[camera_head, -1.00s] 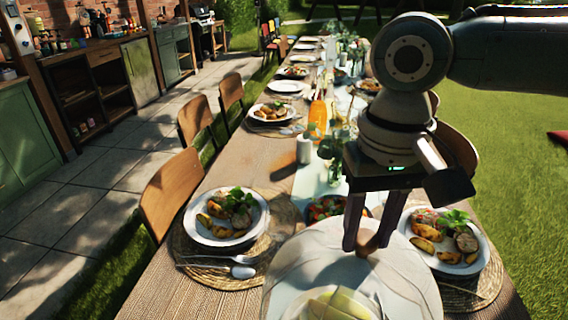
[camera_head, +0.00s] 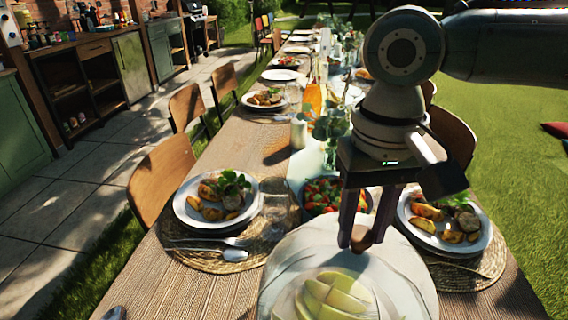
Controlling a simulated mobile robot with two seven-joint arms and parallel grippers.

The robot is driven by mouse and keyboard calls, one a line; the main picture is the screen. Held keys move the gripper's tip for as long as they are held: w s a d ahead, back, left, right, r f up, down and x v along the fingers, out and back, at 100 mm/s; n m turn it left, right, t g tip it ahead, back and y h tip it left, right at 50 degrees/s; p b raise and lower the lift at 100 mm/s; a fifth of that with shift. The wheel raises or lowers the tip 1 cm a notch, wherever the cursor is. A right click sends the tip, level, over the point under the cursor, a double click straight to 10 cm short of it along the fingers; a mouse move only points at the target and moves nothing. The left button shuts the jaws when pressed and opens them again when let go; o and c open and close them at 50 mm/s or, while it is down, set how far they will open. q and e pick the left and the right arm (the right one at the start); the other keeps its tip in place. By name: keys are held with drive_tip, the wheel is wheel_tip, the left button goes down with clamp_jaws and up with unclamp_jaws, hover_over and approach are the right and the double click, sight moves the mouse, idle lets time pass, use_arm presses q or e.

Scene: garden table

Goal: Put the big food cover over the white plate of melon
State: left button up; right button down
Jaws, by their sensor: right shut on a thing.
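My right gripper (camera_head: 361,240) is shut on the brown knob (camera_head: 360,238) of the big food cover (camera_head: 402,268), a clear dome with a pale sheen. The cover is at the bottom centre of the head view, and its lower edge is cut off by the frame. Pale green melon slices (camera_head: 335,294) show through the dome. The white plate under them is seen only dimly through it, and I cannot tell whether the cover's rim touches the table. My left gripper is not in view.
A plate of potatoes and greens (camera_head: 216,203) stands left of the cover, and a similar plate (camera_head: 445,222) stands close on its right. A salad bowl (camera_head: 322,194) is just behind. A glass (camera_head: 275,204) and a bottle (camera_head: 312,98) stand further back.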

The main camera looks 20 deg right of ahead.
sight(356, 252)
drive_tip(key=shift+f+b, duration=1.1)
drive_tip(key=shift+f, duration=1.75)
drive_tip(key=shift+f, duration=0.5)
drive_tip(key=shift+c, duration=1.8)
unclamp_jaws()
wheel_tip(356, 252, up, 10)
drive_tip(key=shift+p, duration=0.45)
